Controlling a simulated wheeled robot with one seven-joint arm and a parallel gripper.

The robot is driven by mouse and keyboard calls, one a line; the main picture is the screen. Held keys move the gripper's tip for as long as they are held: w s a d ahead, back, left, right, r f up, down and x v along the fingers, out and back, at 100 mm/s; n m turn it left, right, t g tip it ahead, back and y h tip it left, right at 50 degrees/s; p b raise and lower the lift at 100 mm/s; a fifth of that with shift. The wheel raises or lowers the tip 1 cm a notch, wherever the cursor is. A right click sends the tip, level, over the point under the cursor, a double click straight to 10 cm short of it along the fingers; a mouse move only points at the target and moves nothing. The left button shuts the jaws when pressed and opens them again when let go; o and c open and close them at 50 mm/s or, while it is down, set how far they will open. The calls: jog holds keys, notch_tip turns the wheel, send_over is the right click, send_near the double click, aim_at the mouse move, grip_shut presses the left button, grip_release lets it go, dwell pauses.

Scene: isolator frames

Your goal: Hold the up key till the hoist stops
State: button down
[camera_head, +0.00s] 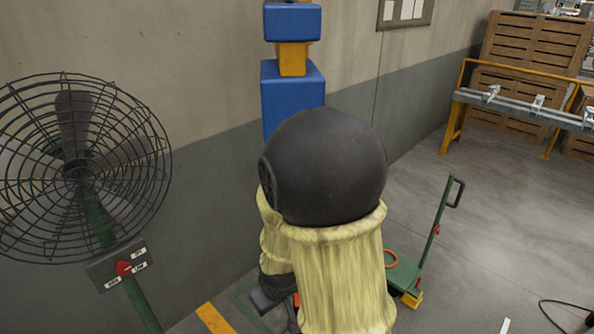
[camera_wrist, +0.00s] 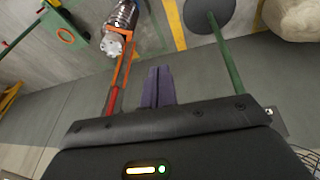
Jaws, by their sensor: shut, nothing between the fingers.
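My gripper (camera_wrist: 158,74) shows in the wrist view with its two dark fingers together and nothing between them. An orange and red part (camera_wrist: 124,68) runs alongside the fingers on their left, with a gap visible in the picture. A shiny metal cylinder with a pale end (camera_wrist: 120,22) is beyond it. I cannot make out the up key or a key pad in either view. In the head view my yellow-sleeved arm hides most of the area around the gripper. A blue and yellow stacked structure (camera_head: 292,90) stands behind my arm; I cannot tell if it belongs to the hoist.
A caged fan (camera_head: 78,170) with a switch box (camera_head: 120,266) stands close on the left. A green cart (camera_head: 404,274) with an upright handle is right of my arm. A steel-topped bench (camera_head: 530,110) and wooden crates (camera_head: 510,45) are farther right. Open floor lies between.

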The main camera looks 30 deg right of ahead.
jog(key=w+d+r+n+t+h+p, duration=0.1)
jog(key=w+d+n+t+h+p, duration=0.1)
jog(key=w+d+n+h+p, duration=0.3)
jog(key=w+d+r+n+t+h+p, duration=0.1)
jog(key=d+r+n+t+h+p, duration=0.1)
jog(key=d+n+p, duration=0.45)
notch_tip(320, 180, up, 12)
jog(key=w+n+t+y+p, duration=0.1)
jog(key=n+t+p, duration=0.5)
jog(key=n, duration=1.2)
jog(key=w+t, duration=0.1)
jog(key=t, duration=0.2)
jog(key=shift+w+p, duration=0.3)
jog(key=shift+w, duration=0.05)
jog(key=shift+w, duration=0.1)
jog(key=b+x, duration=0.2)
jog(key=b, duration=0.2)
jog(key=b+x, duration=0.2)
jog(key=b, duration=0.2)
jog(key=shift+w+a+f+b, duration=0.1)
jog(key=shift+w+f+b, duration=0.15)
jog(key=shift+b, duration=0.1)
